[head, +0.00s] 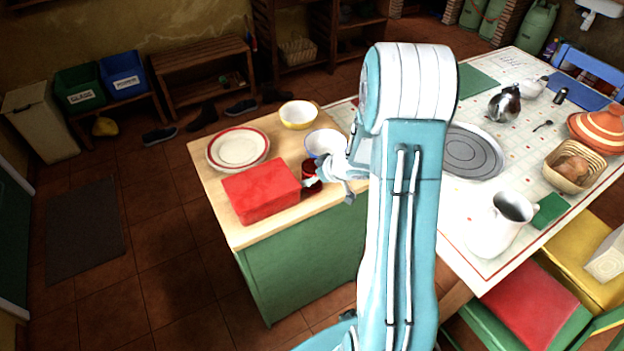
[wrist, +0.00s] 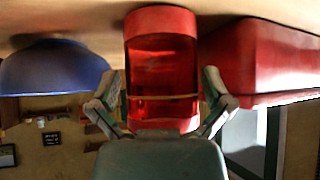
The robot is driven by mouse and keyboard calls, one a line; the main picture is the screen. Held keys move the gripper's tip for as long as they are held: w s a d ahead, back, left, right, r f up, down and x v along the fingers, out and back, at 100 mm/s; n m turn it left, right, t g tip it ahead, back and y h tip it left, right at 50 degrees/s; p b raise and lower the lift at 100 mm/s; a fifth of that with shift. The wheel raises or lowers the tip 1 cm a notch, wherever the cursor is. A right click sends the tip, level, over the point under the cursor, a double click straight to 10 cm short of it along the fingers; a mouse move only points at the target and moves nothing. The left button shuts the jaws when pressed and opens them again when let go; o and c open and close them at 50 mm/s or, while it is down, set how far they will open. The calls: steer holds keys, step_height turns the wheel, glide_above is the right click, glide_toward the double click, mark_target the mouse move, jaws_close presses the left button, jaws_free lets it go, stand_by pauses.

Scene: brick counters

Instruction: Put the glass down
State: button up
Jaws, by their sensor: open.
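The red glass (wrist: 162,62) is see-through and appears upright on the pale wooden top of the green counter (head: 310,208). In the head view the glass (head: 311,172) shows partly beside my gripper (head: 322,180), at the counter's right part. The wrist view is upside down, with the counter top along its upper edge. There my gripper (wrist: 160,88) is open, with one finger on each side of the glass and small gaps beside it. The fingers do not appear to grip the glass.
A red box (head: 262,192) stands close to the left of the glass. A blue-rimmed bowl (head: 324,143) is close behind it. A yellow bowl (head: 298,114) and a red-rimmed plate (head: 238,148) stand further back. The counter's front edge is near.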

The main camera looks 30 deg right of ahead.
steer(key=shift+d, duration=0.2)
steer(key=shift+c, duration=0.6)
steer(key=c, duration=0.6)
steer(key=shift+a, duration=0.15)
steer(key=c, duration=0.4)
steer(key=shift+a, duration=0.3)
steer(key=shift+d+r, duration=0.1)
